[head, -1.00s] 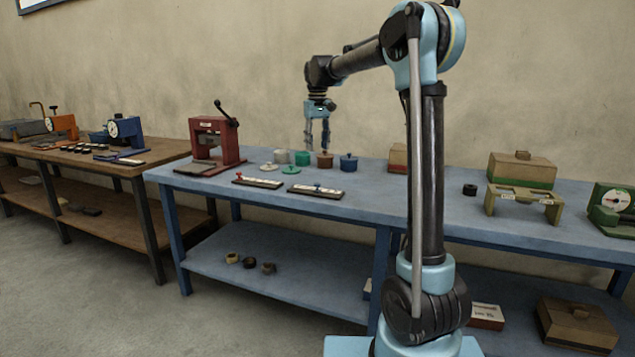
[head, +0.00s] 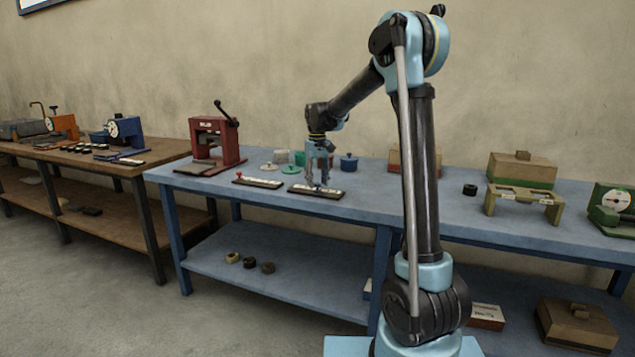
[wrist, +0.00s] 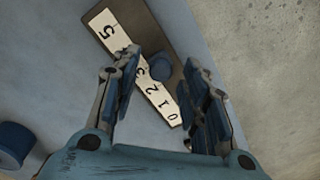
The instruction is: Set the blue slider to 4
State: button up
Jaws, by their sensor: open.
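The blue slider is a round blue knob (wrist: 162,67) on a dark board (wrist: 150,28) with a white number strip (wrist: 160,98). In the wrist view 5 is at upper left and 0 at lower right. The knob stands beside the 2 to 3 stretch; its exact value cannot be told. The left finger hides part of the strip near 4. My gripper (wrist: 162,78) is open, with one finger on each side of the knob and no clear contact. In the head view my gripper (head: 319,176) is low over the slider board (head: 334,193) on the blue table.
A similar board with a red knob (head: 257,182) lies to the left. A blue pot (head: 348,162), a green disc (head: 291,169) and other lidded pots stand behind. A red press (head: 214,145) is at the table's left end. The table front is clear.

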aim_at(325, 194)
grip_shut()
jog(key=shift+s+d, duration=0.3)
jog(key=shift+d, duration=0.5)
jog(key=shift+s+d, duration=0.3)
jog(key=shift+d, duration=0.45)
grip_release()
jog(key=shift+r, duration=0.1)
